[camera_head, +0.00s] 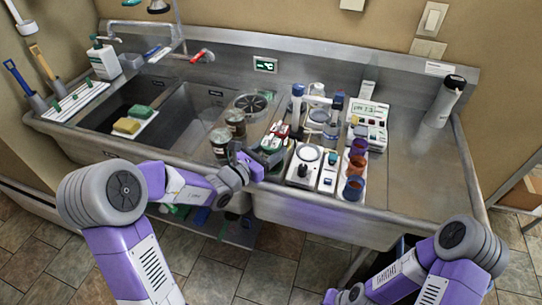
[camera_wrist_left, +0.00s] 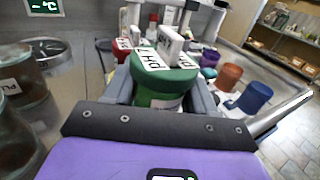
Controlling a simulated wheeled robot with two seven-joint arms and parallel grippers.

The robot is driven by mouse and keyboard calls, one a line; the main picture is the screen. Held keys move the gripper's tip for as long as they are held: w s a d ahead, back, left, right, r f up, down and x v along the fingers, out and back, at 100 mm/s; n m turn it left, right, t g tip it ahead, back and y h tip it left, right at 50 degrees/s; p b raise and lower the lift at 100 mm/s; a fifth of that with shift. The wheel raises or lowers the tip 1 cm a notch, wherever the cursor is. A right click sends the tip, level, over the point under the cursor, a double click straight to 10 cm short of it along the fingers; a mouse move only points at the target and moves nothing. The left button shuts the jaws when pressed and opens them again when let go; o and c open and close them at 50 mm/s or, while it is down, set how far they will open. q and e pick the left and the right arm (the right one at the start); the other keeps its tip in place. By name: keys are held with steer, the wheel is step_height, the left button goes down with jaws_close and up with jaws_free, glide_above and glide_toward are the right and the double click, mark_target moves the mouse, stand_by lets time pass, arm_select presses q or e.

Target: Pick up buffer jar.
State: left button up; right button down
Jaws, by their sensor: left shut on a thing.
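A green-lidded buffer jar (camera_wrist_left: 158,92) with a white pH 7 label sits between the fingers of my left gripper (camera_wrist_left: 160,100) in the left wrist view. The left gripper is shut on it, with one finger on each side. In the head view the green jar (camera_head: 270,144) is at the front of the bench, partly hidden by my left gripper (camera_head: 262,160). A red jar (camera_head: 281,130) stands just behind it; it also shows in the left wrist view (camera_wrist_left: 122,44). My right gripper (camera_head: 336,297) is low at the bottom edge, its jaws unclear.
Two dark-filled jars (camera_head: 235,122) stand left of the gripper. A stirrer (camera_head: 304,165) is close on the right, with purple, orange and blue cups (camera_head: 354,187) beyond it. A meter (camera_head: 369,113) stands behind. The steel drainboard (camera_head: 420,175) at right is mostly clear.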

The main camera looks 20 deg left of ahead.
arm_select(q)
steer(key=shift+f, duration=1)
steer(key=shift+f+b, duration=0.25)
steer(key=shift+b, duration=0.15)
steer(key=o, duration=1.2)
steer(key=shift+o, duration=0.3)
steer(key=shift+r, duration=0.15)
